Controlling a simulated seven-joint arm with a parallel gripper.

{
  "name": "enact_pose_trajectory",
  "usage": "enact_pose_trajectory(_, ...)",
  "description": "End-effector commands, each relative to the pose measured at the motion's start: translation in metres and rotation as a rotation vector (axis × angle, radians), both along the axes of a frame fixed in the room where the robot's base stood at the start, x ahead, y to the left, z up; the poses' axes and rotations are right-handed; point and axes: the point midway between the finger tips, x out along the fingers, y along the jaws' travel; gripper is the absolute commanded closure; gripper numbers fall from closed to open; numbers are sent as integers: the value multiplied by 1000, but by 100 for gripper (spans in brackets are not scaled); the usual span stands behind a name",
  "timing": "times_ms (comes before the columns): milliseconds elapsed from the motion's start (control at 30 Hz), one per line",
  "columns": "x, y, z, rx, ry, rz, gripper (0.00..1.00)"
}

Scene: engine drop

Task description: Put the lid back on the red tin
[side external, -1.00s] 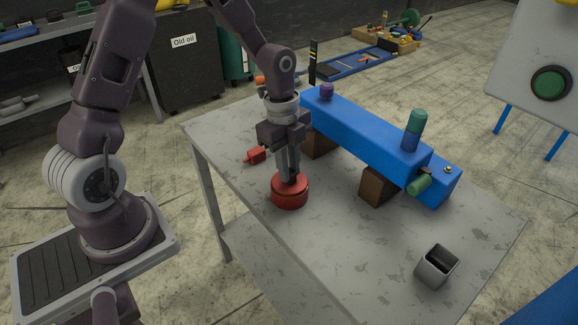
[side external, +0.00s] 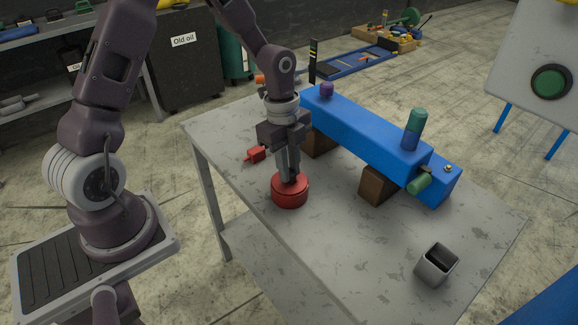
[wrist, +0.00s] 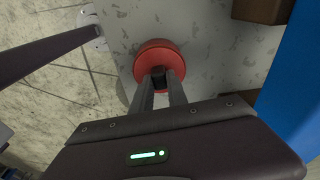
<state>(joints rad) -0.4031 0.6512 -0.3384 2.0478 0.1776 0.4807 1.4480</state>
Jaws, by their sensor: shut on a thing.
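The red tin (side external: 290,200) stands upright on the grey table, left of the blue block. Its round red lid (wrist: 152,54) is on top of it in the side view, looking level, with no clear gap between lid and tin. In the wrist view the lid has a dark knob at its centre. My gripper (side external: 290,178) points straight down above the tin and is shut on the lid's knob. The fingertips also show in the wrist view (wrist: 160,80). The fingers hide part of the knob, and the lid hides the tin's inside.
A long blue block (side external: 370,130) with green and purple parts rests on brown supports (side external: 378,186) to the right. A small red object (side external: 256,154) lies behind the tin, to the left. An open grey square cup (side external: 436,266) stands at the front right. Table space before the tin is clear.

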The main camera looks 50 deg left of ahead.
Motion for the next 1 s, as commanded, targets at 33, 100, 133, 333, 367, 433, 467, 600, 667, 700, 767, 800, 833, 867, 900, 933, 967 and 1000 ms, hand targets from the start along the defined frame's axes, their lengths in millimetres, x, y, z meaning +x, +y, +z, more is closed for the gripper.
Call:
enact_pose_trajectory(33,0,0,0,0,0,0,100)
enact_pose_trajectory(100,0,0,0,0,0,0,100)
enact_pose_trajectory(133,0,0,0,0,0,0,100)
enact_pose_trajectory(333,0,0,0,0,0,0,56)
enact_pose_trajectory(367,0,0,0,0,0,1,56)
enact_pose_trajectory(433,0,0,0,0,0,1,56)
enact_pose_trajectory(467,0,0,0,0,0,1,56)
enact_pose_trajectory(600,0,0,0,0,0,1,40)
enact_pose_trajectory(667,0,0,0,0,0,1,34)
enact_pose_trajectory(700,0,0,0,0,0,1,34)
enact_pose_trajectory(767,0,0,0,0,0,1,34)
enact_pose_trajectory(800,0,0,0,0,0,1,34)
enact_pose_trajectory(833,0,0,0,0,0,1,34)
enact_pose_trajectory(867,0,0,0,0,0,1,34)
enact_pose_trajectory(900,0,0,0,0,0,1,34)
enact_pose_trajectory(933,0,0,1,0,0,1,34)
enact_pose_trajectory(967,0,0,2,0,-1,1,34)
enact_pose_trajectory(1000,1,0,4,0,-2,1,34)
